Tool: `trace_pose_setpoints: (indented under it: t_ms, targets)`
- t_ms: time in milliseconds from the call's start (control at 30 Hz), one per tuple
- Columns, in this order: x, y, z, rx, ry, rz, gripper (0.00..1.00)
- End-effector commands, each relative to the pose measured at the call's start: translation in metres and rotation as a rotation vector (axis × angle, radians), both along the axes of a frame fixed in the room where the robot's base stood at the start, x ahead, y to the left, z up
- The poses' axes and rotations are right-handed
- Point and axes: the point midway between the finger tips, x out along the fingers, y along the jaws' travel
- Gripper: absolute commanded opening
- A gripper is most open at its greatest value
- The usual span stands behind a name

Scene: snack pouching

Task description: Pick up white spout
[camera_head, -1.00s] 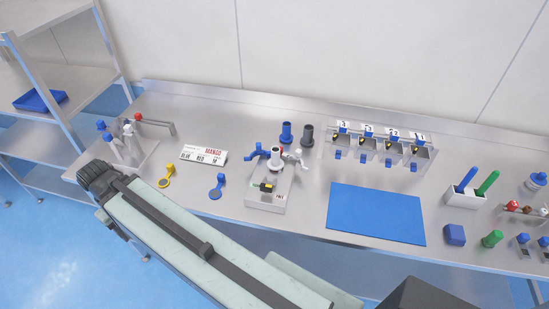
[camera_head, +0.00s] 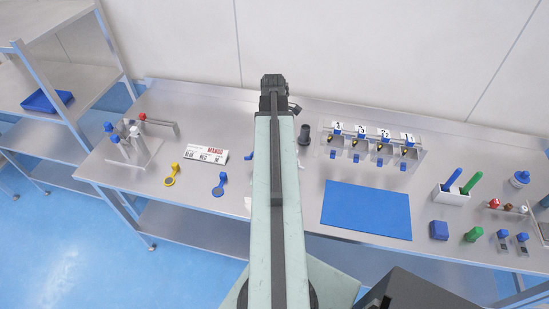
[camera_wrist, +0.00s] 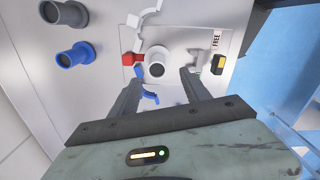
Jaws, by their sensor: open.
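The white spout (camera_wrist: 155,56) is a short upright tube with a dark round opening. It stands at the centre of the light station plate, seen from above in the wrist view. My gripper (camera_wrist: 161,79) is open, with one finger on each side of the spout's lower edge in that view. I cannot tell whether the fingers touch it. A red piece (camera_wrist: 131,59), a white piece (camera_wrist: 146,18), a blue piece (camera_wrist: 150,97) and a light grey piece (camera_wrist: 195,58) sit around the spout. In the head view, my arm hides the spout and most of the station.
A grey spout (camera_wrist: 64,12) and a blue spout (camera_wrist: 75,55) stand behind the station. A FREE label (camera_wrist: 216,40) marks the plate. A compartment rack (camera_head: 372,148) and a blue mat (camera_head: 366,210) lie to the right, a MANGO sign (camera_head: 206,156) to the left.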

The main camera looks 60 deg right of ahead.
Motion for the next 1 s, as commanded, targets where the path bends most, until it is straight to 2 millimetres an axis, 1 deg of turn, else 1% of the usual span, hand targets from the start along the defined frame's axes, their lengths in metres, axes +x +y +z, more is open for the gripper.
trace_pose_setpoints:
  t_ms: [33,133,200,300,367,467,600,667,733,933,967,1000]
  targets:
    - [0.000,0.000,-0.010,0.000,0.000,0.000,0.55]
    - [0.000,0.000,-0.024,0.000,0.000,-0.001,0.55]
    - [0.000,0.000,-0.027,0.000,0.000,-0.001,0.55]
    - [0.000,-0.001,-0.025,0.000,0.000,-0.002,0.55]
    - [0.000,-0.001,-0.029,0.000,0.000,-0.002,0.55]
    - [0.000,-0.003,-0.044,0.000,0.000,-0.002,0.55]
    - [0.000,-0.007,-0.069,0.000,0.000,-0.003,0.55]
    - [0.000,-0.006,-0.077,0.000,0.000,-0.003,0.55]
    - [0.000,-0.006,-0.079,0.000,0.000,-0.003,0.55]
    - [-0.001,-0.006,-0.075,0.000,0.000,-0.003,0.55]
    - [-0.001,-0.006,-0.075,0.000,0.000,-0.003,0.47]
    - [-0.001,-0.006,-0.075,0.000,0.000,-0.003,0.36]
